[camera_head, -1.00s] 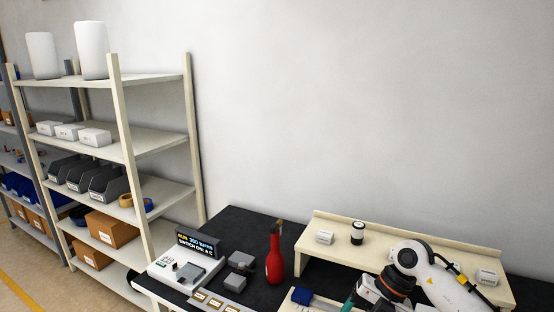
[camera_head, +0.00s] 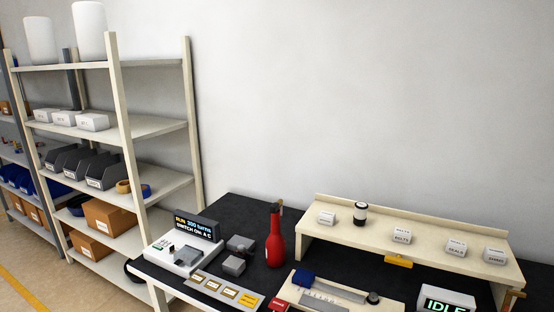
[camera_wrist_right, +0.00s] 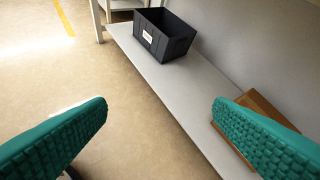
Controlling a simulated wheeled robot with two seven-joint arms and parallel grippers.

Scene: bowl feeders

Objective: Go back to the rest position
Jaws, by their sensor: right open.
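My right gripper (camera_wrist_right: 160,125) shows in the right wrist view as two green ribbed fingers, wide apart with nothing between them. Beyond the fingers are the floor and a low grey shelf. My right arm is not in the head view now. My left gripper is in neither view.
The head view shows a dark bench (camera_head: 235,211) with a control box (camera_head: 185,256), a red bottle (camera_head: 275,245), a cream riser (camera_head: 340,229) and an IDLE display (camera_head: 446,302). Shelving (camera_head: 150,128) stands left. A black bin (camera_wrist_right: 165,40) sits on the low shelf (camera_wrist_right: 130,45).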

